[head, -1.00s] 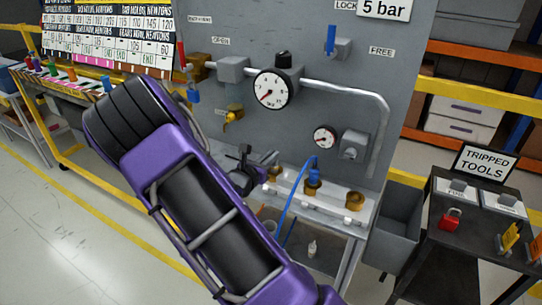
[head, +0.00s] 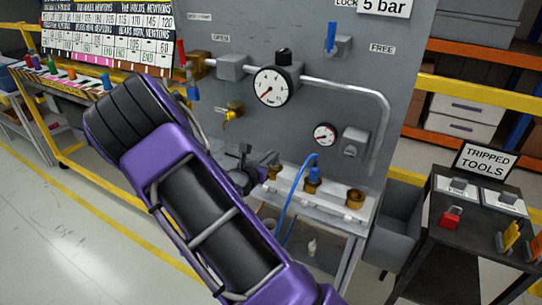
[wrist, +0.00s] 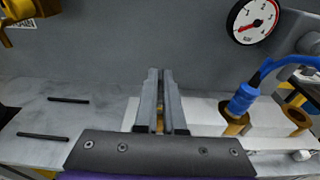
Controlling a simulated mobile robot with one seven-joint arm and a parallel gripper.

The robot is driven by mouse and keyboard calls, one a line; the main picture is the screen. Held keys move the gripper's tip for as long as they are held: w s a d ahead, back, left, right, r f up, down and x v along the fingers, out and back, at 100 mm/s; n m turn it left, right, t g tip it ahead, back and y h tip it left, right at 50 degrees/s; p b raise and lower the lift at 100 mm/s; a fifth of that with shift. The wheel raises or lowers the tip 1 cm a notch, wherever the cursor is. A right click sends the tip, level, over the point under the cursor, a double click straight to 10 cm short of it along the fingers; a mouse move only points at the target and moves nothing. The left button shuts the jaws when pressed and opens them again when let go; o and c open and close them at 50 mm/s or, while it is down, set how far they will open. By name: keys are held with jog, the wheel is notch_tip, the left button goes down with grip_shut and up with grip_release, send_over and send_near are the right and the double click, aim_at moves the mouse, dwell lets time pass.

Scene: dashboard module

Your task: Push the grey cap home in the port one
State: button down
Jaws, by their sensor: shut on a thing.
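My gripper (wrist: 162,82) points at the bench in the wrist view, its two grey fingers close together with a narrow gap. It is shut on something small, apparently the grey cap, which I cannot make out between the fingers. Brass shows just behind and between the fingers, at the left port (head: 275,172) of the pale manifold block (head: 330,203). Whether the cap touches this port is hidden. In the head view my gripper (head: 262,168) is small and dark beside that port. The middle port holds a blue plug (head: 312,175). The right brass port (head: 355,197) is open.
A blue hose (head: 291,205) loops from the plug. The grey panel (head: 225,130) with gauges (head: 272,87) and pipe stands behind. Two dark rods (wrist: 68,99) (wrist: 42,136) lie left of my fingers. A black cart (head: 470,225) stands at right.

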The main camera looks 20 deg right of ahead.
jog(key=shift+f+b, duration=0.4)
jog(key=shift+f, duration=0.15)
dwell(1.0)
jog(key=c, duration=0.9)
grip_release()
jog(key=p+v, duration=0.1)
jog(key=v, duration=1.6)
jog(key=shift+s+a+p, duration=0.15)
jog(key=shift+a+p, duration=0.05)
jog(key=shift+p, duration=0.1)
